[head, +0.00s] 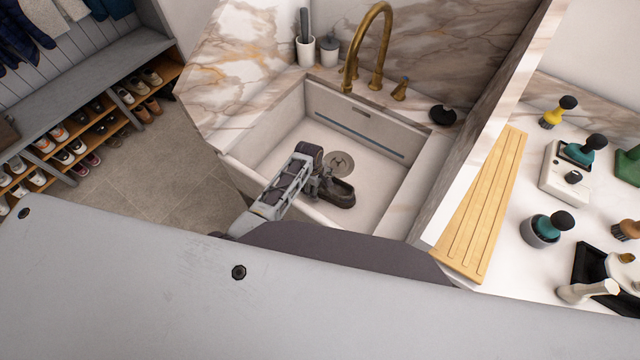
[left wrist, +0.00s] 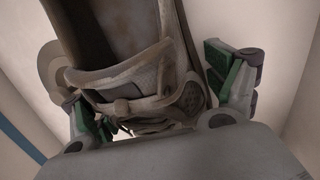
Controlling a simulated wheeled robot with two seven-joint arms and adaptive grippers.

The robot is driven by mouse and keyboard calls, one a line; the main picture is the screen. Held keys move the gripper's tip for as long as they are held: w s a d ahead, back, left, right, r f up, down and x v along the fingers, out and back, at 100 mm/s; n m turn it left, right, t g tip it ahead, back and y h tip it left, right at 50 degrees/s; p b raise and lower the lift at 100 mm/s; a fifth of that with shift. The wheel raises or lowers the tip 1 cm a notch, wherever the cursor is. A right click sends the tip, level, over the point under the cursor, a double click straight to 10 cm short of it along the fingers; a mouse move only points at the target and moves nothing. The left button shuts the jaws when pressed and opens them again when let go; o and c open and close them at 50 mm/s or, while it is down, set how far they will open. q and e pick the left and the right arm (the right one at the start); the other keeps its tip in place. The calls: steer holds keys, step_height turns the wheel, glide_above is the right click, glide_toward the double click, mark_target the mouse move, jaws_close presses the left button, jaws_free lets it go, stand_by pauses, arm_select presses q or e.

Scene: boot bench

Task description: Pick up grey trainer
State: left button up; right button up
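A dark grey-brown trainer (head: 341,192) sits in the white sink (head: 300,192), close to the drain. In the left wrist view the trainer (left wrist: 135,65) fills the middle, with a worn, dirty upper. My left gripper (head: 322,184) reaches down into the sink beside the trainer and hides part of it. In the left wrist view its two green-padded fingers (left wrist: 165,95) are spread to either side of the trainer. A gap shows at the right finger; whether the left finger touches cannot be told. My right gripper is not in view.
The sink walls stand close around my left gripper. A brass tap (head: 376,50) rises at the back. A wooden slatted board (head: 485,205) lies at right, with several brushes beyond it. A shoe rack (head: 95,125) stands at far left.

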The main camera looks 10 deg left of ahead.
arm_select(q)
steer(key=c, duration=0.6)
steer(key=shift+o, duration=0.2)
steer(key=shift+w+r, duration=0.1)
steer(key=shift+r, duration=0.1)
steer(key=shift+r, duration=0.5)
step_height(320, 180, up, 7)
steer(key=shift+r+p, duration=0.1)
steer(key=shift+p, duration=0.6)
steer(key=shift+r, duration=0.75)
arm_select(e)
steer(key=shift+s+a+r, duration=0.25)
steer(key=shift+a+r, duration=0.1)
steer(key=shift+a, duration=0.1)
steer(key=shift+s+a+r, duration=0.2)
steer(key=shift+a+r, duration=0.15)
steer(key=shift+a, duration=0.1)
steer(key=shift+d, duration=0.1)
